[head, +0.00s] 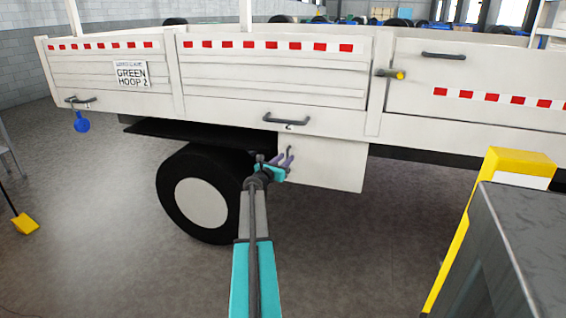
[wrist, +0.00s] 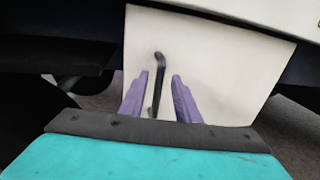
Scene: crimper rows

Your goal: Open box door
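The white box (head: 335,165) hangs under the side of the truck bed, to the right of the wheel, and its door looks closed. Its front face (wrist: 225,70) fills the middle of the wrist view. A dark upright handle (wrist: 159,75) is on the left part of that face. My gripper (wrist: 161,78) has two purple fingers, held apart, one on each side of the handle in the picture. Nothing shows between them except the handle; I cannot tell whether they touch it. In the head view my gripper (head: 284,162) is at the box's left part, with the handle top (head: 289,150) just above it.
The truck's side panels (head: 275,75) with red and white strips run above the box. A black wheel (head: 203,195) stands left of it. A yellow post (head: 480,215) and a dark grey block (head: 530,245) stand at the right. Floor below the box is clear.

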